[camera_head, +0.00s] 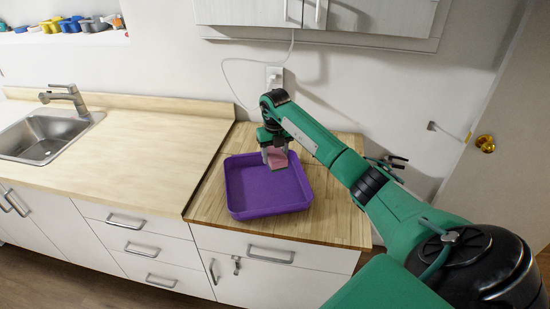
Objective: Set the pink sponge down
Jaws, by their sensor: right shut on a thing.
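The pink sponge (278,162) is between the fingers of my right gripper (275,156), which is shut on it. The gripper points down and holds the sponge over the back right part of a purple tray (243,212). I cannot tell whether the sponge's lower edge touches the tray. The tray stands on the wooden countertop and its visible floor is bare. My left gripper is not in view.
The wooden countertop (335,226) has free room right of the tray. A pale counter (130,150) with a sink (42,137) and faucet (66,96) is to the left. Wall cabinets (375,16) hang above, and a wall outlet (274,76) with a cable is behind.

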